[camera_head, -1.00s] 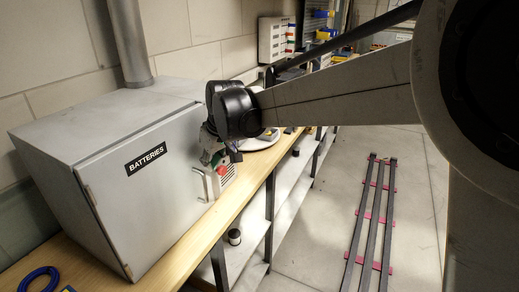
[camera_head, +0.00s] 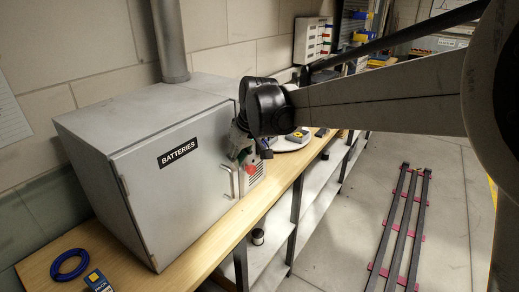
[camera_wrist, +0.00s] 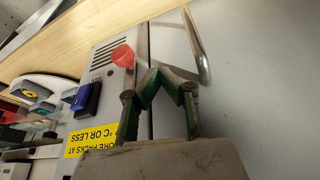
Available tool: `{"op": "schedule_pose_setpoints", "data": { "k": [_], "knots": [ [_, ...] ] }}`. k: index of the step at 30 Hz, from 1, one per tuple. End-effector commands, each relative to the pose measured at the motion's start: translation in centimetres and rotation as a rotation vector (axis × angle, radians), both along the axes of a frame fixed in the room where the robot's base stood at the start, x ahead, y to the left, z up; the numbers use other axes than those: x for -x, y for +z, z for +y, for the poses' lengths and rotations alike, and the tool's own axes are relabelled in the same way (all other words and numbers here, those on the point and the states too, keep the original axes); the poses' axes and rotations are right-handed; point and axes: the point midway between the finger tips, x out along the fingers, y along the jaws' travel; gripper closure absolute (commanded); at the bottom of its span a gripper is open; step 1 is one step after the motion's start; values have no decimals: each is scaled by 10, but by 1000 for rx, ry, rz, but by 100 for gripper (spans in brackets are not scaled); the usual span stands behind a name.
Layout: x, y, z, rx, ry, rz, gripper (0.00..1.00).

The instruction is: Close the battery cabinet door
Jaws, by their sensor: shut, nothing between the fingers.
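The grey battery cabinet (camera_head: 95,128) stands on the bench at the left, with a black BATTERIES label on its door (camera_head: 175,195). The door lies flush or nearly flush with the front; a small remaining gap cannot be ruled out. Its bar handle (camera_head: 231,182) is near the right edge, and it also shows in the wrist view (camera_wrist: 198,48). My gripper (camera_wrist: 166,76) is shut and empty, its green-lined fingers meeting in front of the seam between the door and the control panel (camera_wrist: 118,62). Contact with the door cannot be told.
The panel carries a red knob (camera_wrist: 123,55) and a blue switch (camera_wrist: 87,98). A blue cable coil (camera_head: 70,264) and a blue-and-yellow meter (camera_head: 98,281) lie at the bench's front left. Black rails (camera_head: 401,235) lie on the open floor at right.

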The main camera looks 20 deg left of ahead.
Motion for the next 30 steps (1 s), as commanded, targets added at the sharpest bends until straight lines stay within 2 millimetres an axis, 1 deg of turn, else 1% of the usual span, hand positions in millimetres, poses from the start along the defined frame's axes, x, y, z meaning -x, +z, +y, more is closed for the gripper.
{"op": "schedule_pose_setpoints", "data": {
  "k": [5, 6, 12, 18, 21, 24, 26, 29, 30],
  "knots": [
    [12, 0, -34, 5, -3, 5, 100],
    [14, 6, -38, 6, -1, 6, 100],
    [19, 46, -53, 8, 0, 5, 100],
    [22, 76, -65, 10, -1, 6, 100],
    [23, 85, -68, 10, -1, 6, 100],
    [24, 90, -71, 10, -3, 5, 100],
    [26, 92, -77, 9, -11, 4, 100],
    [30, 96, -97, 6, -52, -3, 100],
    [33, 97, -110, 3, -77, -8, 100]
  ]
}}
